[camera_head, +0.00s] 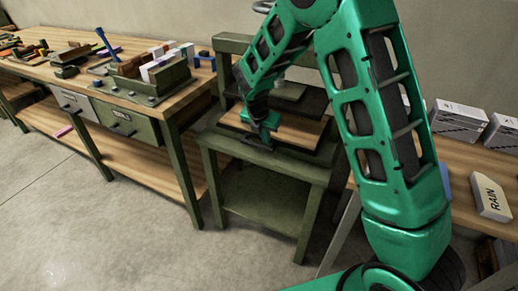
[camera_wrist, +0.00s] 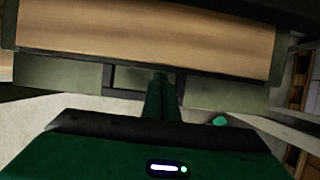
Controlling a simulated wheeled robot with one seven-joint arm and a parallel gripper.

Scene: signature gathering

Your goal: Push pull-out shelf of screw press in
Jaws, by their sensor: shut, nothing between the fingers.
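The screw press (camera_head: 228,49) stands at the middle of the head view on a green stand with a lower shelf. Its pull-out shelf (camera_head: 298,131) is a wooden board that sticks out toward the front, under the dark press plate. The board (camera_wrist: 150,42) fills the upper part of the wrist view. My gripper (camera_head: 262,137) is at the front edge of the board, fingers shut and empty. In the wrist view the fingers (camera_wrist: 161,82) reach up to the board's front edge. I cannot tell whether they touch it. My arm hides the press's right side.
A long workbench (camera_head: 110,165) with tools, blocks and drawers stands at the left. At the right, a second table (camera_head: 455,165) carries boxes (camera_head: 460,118) and a block marked RAIN (camera_head: 490,197). The floor (camera_head: 130,245) in front of the press is clear.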

